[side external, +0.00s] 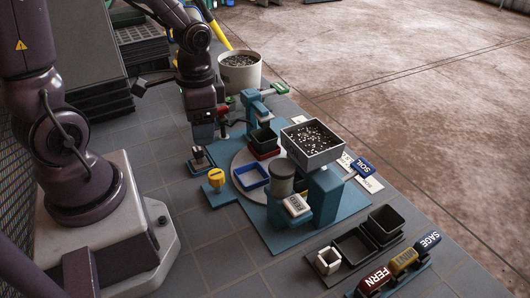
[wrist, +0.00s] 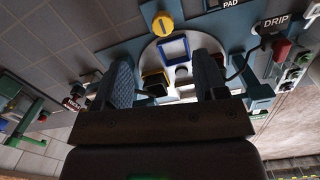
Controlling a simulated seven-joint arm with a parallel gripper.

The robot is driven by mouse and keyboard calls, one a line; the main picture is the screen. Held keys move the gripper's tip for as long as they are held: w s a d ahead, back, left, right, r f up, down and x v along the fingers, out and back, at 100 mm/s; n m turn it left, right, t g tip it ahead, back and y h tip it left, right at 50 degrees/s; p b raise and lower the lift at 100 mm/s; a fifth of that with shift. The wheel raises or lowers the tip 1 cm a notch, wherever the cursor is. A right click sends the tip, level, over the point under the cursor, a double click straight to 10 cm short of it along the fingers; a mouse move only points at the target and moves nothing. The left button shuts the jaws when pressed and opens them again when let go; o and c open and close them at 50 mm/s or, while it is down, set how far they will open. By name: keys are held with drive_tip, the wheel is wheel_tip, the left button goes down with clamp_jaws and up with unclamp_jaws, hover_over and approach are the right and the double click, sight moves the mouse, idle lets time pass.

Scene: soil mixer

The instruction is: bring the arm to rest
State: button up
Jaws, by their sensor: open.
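My gripper (side external: 207,131) hangs from my dark arm at the back left of the teal soil station (side external: 285,243) in the side view. In the wrist view my gripper (wrist: 165,63) shows two ribbed dark fingers spread apart, with nothing held between them. Beyond the fingers lie the pale round plate (wrist: 150,55) and a blue square frame (wrist: 173,48). The gripper's exact height above the surface is hard to tell.
A soil-filled hopper (side external: 313,143) stands at the station's right. A yellow knob (side external: 216,178) is at its left edge. A white bucket (side external: 240,72) stands behind, black trays (side external: 130,45) at the back left. Dark pots (side external: 385,223) and labelled blocks (side external: 403,262) sit front right. The left tabletop is mostly clear.

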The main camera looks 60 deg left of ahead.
drive_tip(key=s+d+r+n+t, duration=0.1)
drive_tip(key=d+r+t, duration=0.1)
drive_tip(key=r, duration=0.6)
drive_tip(key=s+d+r+t, duration=0.1)
drive_tip(key=d+r+t, duration=0.2)
drive_tip(key=r, duration=0.5)
drive_tip(key=shift+s+d+r+n+t, duration=0.15)
drive_tip(key=shift+s+r+n+t, duration=0.2)
drive_tip(key=shift+t, duration=0.25)
